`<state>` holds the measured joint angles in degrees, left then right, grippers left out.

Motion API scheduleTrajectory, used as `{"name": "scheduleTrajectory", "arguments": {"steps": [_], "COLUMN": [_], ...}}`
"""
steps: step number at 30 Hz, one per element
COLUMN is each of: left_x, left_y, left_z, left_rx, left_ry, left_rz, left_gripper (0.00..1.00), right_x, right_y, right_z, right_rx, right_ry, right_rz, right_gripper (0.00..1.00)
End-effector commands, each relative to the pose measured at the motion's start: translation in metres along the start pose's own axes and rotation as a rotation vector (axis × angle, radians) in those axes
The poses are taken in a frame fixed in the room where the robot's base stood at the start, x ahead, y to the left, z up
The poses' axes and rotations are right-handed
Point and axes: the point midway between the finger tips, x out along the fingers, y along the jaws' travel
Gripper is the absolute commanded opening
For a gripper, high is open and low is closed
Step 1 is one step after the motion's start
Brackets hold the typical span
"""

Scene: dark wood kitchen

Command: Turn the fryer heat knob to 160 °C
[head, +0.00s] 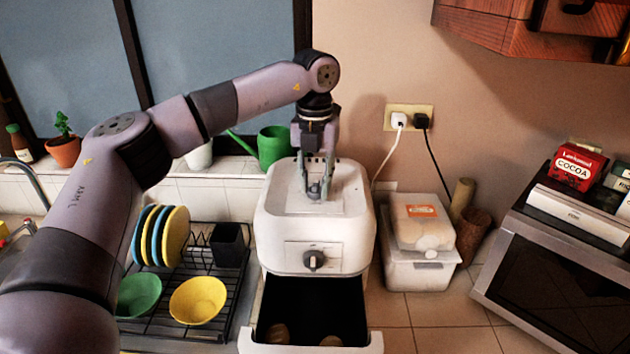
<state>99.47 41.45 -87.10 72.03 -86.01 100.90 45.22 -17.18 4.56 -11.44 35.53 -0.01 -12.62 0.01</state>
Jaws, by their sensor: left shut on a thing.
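The white fryer (270,225) stands on the tiled counter in the middle of the head view. A dark round knob (313,260) sits on its front panel. A small grey knob (315,190) sits on the flat plate on its top. My left gripper (316,186) reaches down from above and is shut on this top knob, its fingers on either side of it. The dial markings are too small to read, so I cannot tell either knob's setting. My right gripper is not in view.
The fryer's drawer (376,343) is pulled out at the front, with a few brownish pieces inside. A dish rack (180,331) with plates and bowls stands on the left. Plastic food boxes (417,268) stand close on the right, near a microwave (545,275).

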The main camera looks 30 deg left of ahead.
Motion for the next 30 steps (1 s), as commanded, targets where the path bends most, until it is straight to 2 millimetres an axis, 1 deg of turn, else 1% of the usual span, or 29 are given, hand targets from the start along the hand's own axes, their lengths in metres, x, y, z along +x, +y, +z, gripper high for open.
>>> {"name": "scheduleTrajectory", "arguments": {"steps": [30], "left_x": [-0.0005], "left_y": [-0.0008], "left_z": [-0.0003], "left_rx": [0.960], "left_ry": [0.000], "left_rz": [-0.001], "left_gripper": [0.00], "right_x": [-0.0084], "right_y": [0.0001], "right_z": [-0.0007], "right_rx": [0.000], "right_ry": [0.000], "right_rz": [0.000], "right_gripper": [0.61]}}
